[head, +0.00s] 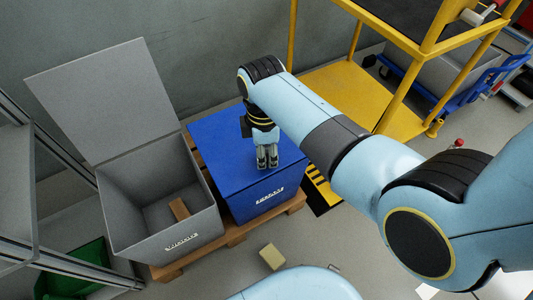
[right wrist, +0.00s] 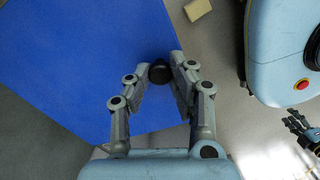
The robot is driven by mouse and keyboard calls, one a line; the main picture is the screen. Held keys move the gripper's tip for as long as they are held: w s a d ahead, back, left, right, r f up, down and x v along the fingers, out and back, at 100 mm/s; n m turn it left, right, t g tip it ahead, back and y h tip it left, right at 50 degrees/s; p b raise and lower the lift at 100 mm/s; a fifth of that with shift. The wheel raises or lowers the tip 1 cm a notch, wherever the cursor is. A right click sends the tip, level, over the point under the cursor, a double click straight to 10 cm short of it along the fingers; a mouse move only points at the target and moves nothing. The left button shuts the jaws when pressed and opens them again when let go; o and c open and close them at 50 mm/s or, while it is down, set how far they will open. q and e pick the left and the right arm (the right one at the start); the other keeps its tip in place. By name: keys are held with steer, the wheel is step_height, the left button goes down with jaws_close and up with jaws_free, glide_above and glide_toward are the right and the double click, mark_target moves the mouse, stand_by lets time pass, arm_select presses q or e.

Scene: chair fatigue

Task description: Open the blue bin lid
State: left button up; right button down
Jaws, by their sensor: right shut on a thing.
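The blue bin (head: 245,180) stands on a wooden pallet beside a grey bin. Its flat blue lid (head: 222,150) lies closed on top and fills much of the right wrist view (right wrist: 70,70). A small dark round knob (right wrist: 160,73) sits near the lid's edge. My right gripper (head: 267,163) points down at the lid near its front edge. In the right wrist view its fingers (right wrist: 155,78) are closed in on the knob from both sides. In the head view the fingers hide the knob. Part of my left gripper (right wrist: 303,130) shows at the right edge of the wrist view, its jaws unclear.
The grey bin (head: 120,205) stands open at the left, its lid raised, with a brown block (head: 180,208) inside. A yellow frame (head: 345,90) stands behind right. A tan block (head: 271,256) lies on the floor in front of the pallet (head: 236,234).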

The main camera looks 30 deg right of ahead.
steer(key=shift+w+r+g+p, duration=0.2)
steer(key=shift+r+p, duration=0.15)
steer(key=shift+r, duration=0.25)
steer(key=shift+w+r+g+p, duration=0.2)
steer(key=shift+r+p, duration=0.15)
steer(key=shift+r, duration=0.25)
arm_select(q)
steer(key=s+p, duration=0.1)
steer(key=s, duration=0.3)
arm_select(e)
steer(key=r+g, duration=0.1)
steer(key=w+r, duration=0.1)
steer(key=r, duration=0.1)
steer(key=shift+w+g, duration=0.15)
steer(key=shift+g, duration=0.25)
arm_select(q)
steer(key=shift+w+d+r+b, duration=0.15)
steer(key=shift+w+b, duration=0.45)
steer(key=shift+w, duration=0.4)
steer(key=shift+w+r+b, duration=0.15)
steer(key=shift+w+b, duration=0.45)
steer(key=shift+w, duration=0.35)
steer(key=shift+w+d+r+b, duration=0.15)
steer(key=shift+w+b, duration=0.45)
steer(key=shift+w, duration=0.4)
arm_select(e)
steer(key=w+r+g, duration=0.4)
steer(key=r, duration=0.2)
steer(key=shift+w+a, duration=0.15)
steer(key=shift+w, duration=0.05)
